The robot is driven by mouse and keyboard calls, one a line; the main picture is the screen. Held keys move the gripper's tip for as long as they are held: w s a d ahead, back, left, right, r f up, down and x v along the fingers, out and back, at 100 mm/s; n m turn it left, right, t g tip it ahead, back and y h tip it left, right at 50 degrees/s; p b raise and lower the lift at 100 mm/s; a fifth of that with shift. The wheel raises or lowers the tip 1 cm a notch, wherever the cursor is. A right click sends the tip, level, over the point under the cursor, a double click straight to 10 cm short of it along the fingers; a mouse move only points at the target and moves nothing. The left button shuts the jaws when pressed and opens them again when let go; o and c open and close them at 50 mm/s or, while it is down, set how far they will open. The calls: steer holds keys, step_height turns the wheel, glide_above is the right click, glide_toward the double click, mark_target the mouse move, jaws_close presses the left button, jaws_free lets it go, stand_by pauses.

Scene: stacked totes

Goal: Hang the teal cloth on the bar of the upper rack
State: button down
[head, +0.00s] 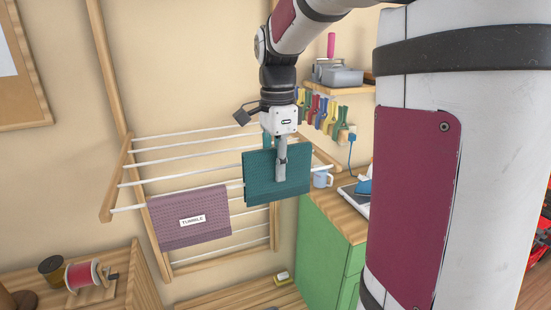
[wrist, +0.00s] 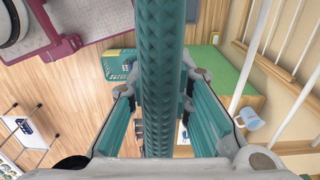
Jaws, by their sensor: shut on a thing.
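The teal cloth (head: 262,188) hangs folded from my gripper (head: 281,163) in the head view, in front of the right part of the upper rack (head: 118,180). My gripper points down and is shut on the cloth. In the wrist view the cloth (wrist: 162,80) runs between the two fingers, and white bars (wrist: 285,40) show to its right, apart from it. In the head view the cloth hides part of the front bar (head: 130,208); no bar shows passing through its fold.
A mauve cloth (head: 190,217) labelled TUMBLE hangs on the front bar, left of the teal cloth. A lower rack (head: 222,262) is below. A blue mug (head: 322,179) stands on the green cabinet (head: 325,245) at right. Coloured pegs (head: 322,112) hang behind my gripper.

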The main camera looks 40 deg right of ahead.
mark_target(277, 189)
steer(key=shift+f+b, duration=0.95)
steer(key=shift+f, duration=2.05)
steer(key=c, duration=1.4)
jaws_free()
steer(key=shift+o, duration=0.2)
